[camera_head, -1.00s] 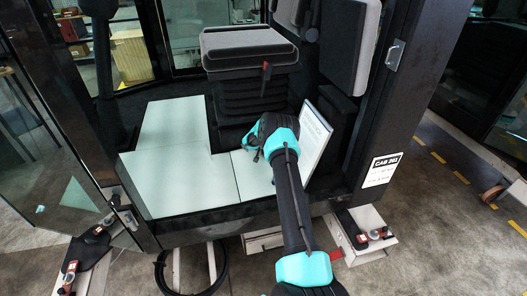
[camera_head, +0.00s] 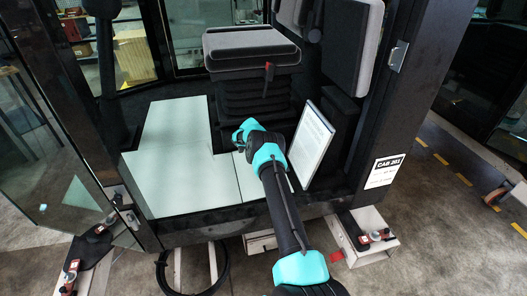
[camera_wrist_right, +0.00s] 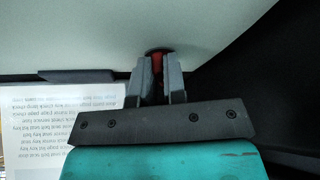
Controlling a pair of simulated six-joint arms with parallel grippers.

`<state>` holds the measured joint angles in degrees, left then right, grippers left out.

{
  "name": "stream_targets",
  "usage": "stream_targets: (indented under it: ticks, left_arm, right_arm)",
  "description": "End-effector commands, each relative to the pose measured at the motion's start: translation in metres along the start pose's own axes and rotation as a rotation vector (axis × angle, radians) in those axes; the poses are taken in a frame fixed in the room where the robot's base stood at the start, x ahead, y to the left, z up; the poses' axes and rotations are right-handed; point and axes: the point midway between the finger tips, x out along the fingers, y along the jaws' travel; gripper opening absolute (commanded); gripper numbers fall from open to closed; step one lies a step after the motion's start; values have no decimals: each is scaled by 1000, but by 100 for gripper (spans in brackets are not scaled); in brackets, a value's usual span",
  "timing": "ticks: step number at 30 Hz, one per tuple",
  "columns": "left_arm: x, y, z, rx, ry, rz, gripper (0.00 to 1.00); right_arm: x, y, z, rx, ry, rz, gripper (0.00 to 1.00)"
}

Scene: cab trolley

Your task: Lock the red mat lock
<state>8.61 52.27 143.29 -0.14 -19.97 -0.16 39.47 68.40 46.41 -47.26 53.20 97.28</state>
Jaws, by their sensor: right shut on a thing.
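The red mat lock (camera_wrist_right: 157,63) shows between my right gripper's fingers in the right wrist view. It sits at a dark round fitting in the pale mat surface (camera_wrist_right: 230,25). My right gripper (camera_wrist_right: 160,74) is shut on it. In the head view my right arm reaches in from the bottom, and its teal wrist (camera_head: 250,130) is over the mat just in front of the seat base. The fingertips and the lock are hidden there. The pale floor mat (camera_head: 185,185) lies in panels on the cab floor. My left gripper is not in view.
A printed white board (camera_head: 311,145) stands upright close to the right of my arm. A glass door (camera_head: 50,130) is at left. The left mat panels are clear.

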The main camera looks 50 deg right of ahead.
Motion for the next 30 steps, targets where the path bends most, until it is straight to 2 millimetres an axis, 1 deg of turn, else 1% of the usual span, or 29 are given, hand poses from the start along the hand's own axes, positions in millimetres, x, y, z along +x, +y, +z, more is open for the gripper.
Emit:
stream_targets:
  ticks: [4,12,30]
  left_arm:
    - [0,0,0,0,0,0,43]
    - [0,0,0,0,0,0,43]
    - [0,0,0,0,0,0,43]
  right_arm:
    - [0,-2,0,76,0,30,0]
    - [0,-3,0,164,0,66,0]
    - [0,-3,0,195,0,81,0]
